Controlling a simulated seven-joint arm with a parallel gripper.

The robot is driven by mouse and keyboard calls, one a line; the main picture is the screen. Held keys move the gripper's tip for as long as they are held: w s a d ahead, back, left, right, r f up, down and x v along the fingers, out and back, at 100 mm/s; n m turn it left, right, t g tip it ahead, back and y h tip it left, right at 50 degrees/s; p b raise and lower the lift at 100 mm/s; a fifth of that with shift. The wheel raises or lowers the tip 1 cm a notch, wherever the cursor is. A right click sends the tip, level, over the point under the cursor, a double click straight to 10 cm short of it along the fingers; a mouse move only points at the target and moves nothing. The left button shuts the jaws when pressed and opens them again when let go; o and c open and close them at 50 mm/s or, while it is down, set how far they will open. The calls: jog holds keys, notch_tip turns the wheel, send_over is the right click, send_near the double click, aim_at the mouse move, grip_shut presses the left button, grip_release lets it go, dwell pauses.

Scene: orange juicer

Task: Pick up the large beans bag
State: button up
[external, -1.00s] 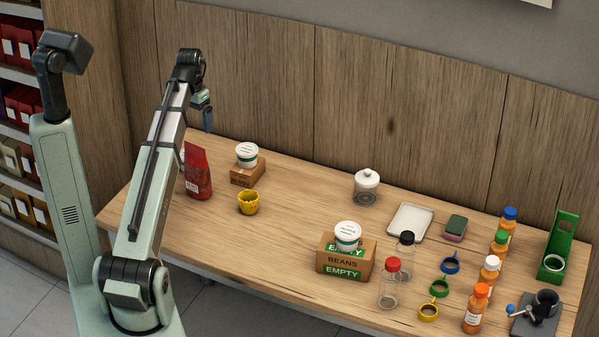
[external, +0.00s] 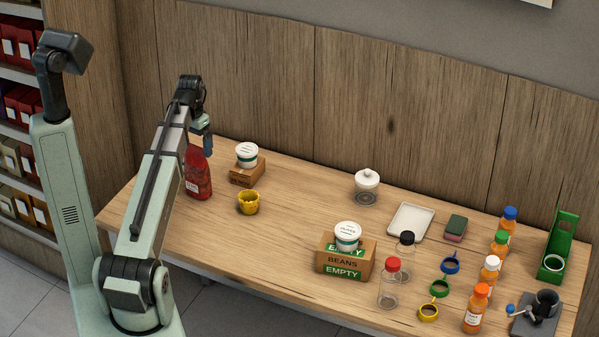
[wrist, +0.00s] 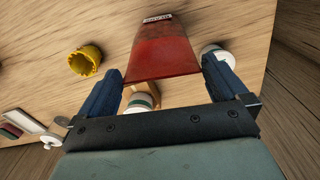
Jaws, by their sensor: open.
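The large beans bag is a red standing bag (external: 199,176) near the left end of the table. In the wrist view the red bag (wrist: 162,48) lies between my two blue fingers, spanning most of the gap. My gripper (external: 208,144) is open, at the bag's upper part in the external view. Part of the bag's top is hidden by my arm in the external view. I cannot tell if the fingers touch it.
A yellow cup (external: 248,203) stands just right of the bag. A white tub (external: 247,152) sits on a small cardboard box (external: 246,176) behind it. A white round lid (wrist: 216,52) shows by the right finger. Jars and bottles crowd the table's right half.

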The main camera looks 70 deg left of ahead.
aim_at(196, 156)
jog(key=shift+f, duration=2.4)
jog(key=shift+c, duration=0.4)
jog(key=c, duration=1.2)
